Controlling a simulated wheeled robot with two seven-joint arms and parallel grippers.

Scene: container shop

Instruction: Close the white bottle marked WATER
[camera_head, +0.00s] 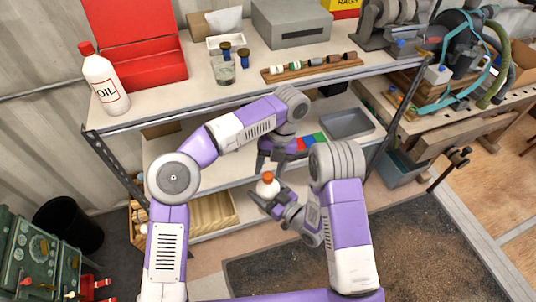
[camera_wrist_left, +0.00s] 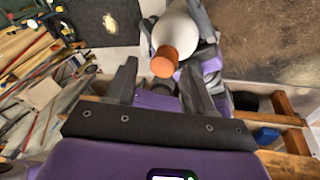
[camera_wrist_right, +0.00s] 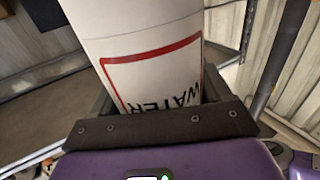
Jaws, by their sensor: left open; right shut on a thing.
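The white bottle marked WATER (camera_wrist_right: 145,55) fills the upper right wrist view, its red-framed label upside down there. My right gripper (camera_wrist_right: 158,100) is shut on it. In the head view the bottle (camera_head: 267,187) is small, held roughly upright in front of the lower shelf. An orange cap (camera_wrist_left: 165,61) sits at its mouth; I cannot tell whether it is screwed tight. My left gripper (camera_wrist_left: 160,82) is open, with the cap just beyond its fingertips, roughly between them. In the head view the left gripper (camera_head: 274,160) is above the bottle, pointing down, and appears empty.
A white OIL bottle (camera_head: 104,84) with a red cap stands on the upper shelf (camera_head: 180,103) beside an open red box (camera_head: 135,42). The shelf's front edge is close to my left arm. A grey tray (camera_head: 347,124) lies on the middle shelf. A dark mat (camera_head: 400,245) covers the floor.

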